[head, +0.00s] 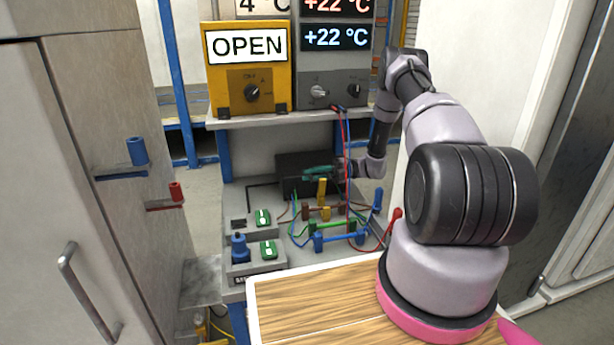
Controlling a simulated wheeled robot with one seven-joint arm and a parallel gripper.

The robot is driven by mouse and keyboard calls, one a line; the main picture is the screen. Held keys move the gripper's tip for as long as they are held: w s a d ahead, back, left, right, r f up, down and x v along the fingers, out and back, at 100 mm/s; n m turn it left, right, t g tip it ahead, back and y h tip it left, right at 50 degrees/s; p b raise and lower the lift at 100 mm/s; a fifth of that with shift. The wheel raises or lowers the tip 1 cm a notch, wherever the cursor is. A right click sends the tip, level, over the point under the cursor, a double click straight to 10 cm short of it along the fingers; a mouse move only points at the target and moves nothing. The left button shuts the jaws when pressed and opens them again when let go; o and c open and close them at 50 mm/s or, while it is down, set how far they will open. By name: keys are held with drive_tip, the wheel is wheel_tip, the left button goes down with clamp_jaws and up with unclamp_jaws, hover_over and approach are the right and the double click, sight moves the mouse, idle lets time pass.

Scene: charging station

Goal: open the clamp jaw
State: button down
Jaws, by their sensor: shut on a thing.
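On the grey bench, a row of small clamps or terminals stands with cables: a brown one (312,212), a green one (330,227) and a blue one (341,241). A yellow handle (322,190) stands upright by the brown one. I cannot tell for sure which piece is the clamp jaw. My gripper (310,173), with dark teal fingers, reaches in from the right at the top of the yellow handle. It appears shut on that handle; the contact is small and partly hidden.
Red and blue cables hang beside my wrist. A blue upright handle (377,199) and a red knob (397,213) stand to the right. Green switches (268,250) and a blue knob (239,247) are at left. A yellow box (248,92) reads OPEN. A wooden board (310,290) lies in front.

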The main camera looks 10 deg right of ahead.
idle(0.3)
drive_tip(key=c, duration=0.9)
unclamp_jaws()
drive_tip(key=d, duration=1.1)
